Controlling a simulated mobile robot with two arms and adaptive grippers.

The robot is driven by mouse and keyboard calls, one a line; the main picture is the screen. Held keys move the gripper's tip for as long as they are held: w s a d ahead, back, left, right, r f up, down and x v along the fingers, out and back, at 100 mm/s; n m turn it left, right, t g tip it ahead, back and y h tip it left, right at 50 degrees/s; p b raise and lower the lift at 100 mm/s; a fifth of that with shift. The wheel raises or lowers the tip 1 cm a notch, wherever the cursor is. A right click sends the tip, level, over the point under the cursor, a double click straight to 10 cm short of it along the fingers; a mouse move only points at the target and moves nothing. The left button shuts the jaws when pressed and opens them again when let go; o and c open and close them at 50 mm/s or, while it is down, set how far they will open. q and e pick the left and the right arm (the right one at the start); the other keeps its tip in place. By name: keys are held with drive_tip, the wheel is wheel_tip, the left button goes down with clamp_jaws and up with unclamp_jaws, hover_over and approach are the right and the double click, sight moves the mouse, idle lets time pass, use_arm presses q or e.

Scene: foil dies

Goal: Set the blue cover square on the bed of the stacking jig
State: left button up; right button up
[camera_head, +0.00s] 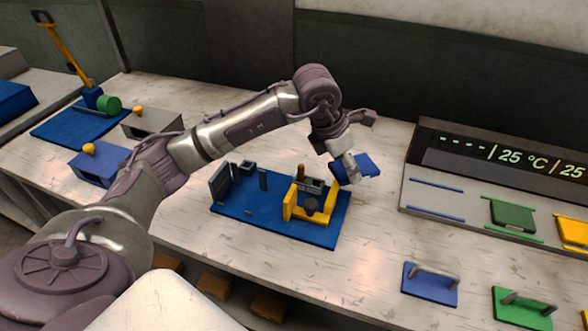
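My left gripper (345,158) reaches in from the left and looks shut on a flat blue piece, seemingly the blue cover (368,166). The piece is tilted and held above the right rear of the stacking jig. The fingers hide part of it. The jig has a blue base plate (262,222), grey uprights (219,183) at the left and a yellow frame (314,217) at the right with dark parts in it. Part of the jig's bed is hard to make out. My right gripper is out of view.
A grey panel (408,189) with a lit display (505,155) stands at the right, holding green (513,215) and yellow pieces; its blue-railed slot is empty. Blue (430,287) and green (523,313) handled blocks lie in front. Blue (95,167) and grey boxes stand at the left.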

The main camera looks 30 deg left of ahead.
use_arm(q)
drive_tip(key=w+n+y, duration=0.1)
drive_tip(key=n, duration=0.1)
drive_tip(key=w+a+n, duration=0.1)
drive_tip(key=n, duration=0.2)
drive_tip(key=w+n+y+b, duration=0.1)
drive_tip(key=n, duration=0.1)
drive_tip(key=shift+w+a+r+t+y, duration=0.15)
drive_tip(key=shift+w+a+t+y, duration=0.15)
drive_tip(key=shift+w+t, duration=0.1)
drive_tip(key=n+y, duration=0.1)
drive_tip(key=n, duration=0.2)
drive_tip(key=p, duration=0.3)
approach(301, 162)
drive_tip(key=shift+w+d+f, duration=0.1)
drive_tip(key=shift+d+f, duration=0.7)
wheel_tip(301, 162, down, 4)
drive_tip(key=shift+a+r+p, duration=0.1)
drive_tip(key=shift+r+p, duration=0.05)
drive_tip(key=shift+p, duration=0.3)
drive_tip(key=shift+f, duration=0.3)
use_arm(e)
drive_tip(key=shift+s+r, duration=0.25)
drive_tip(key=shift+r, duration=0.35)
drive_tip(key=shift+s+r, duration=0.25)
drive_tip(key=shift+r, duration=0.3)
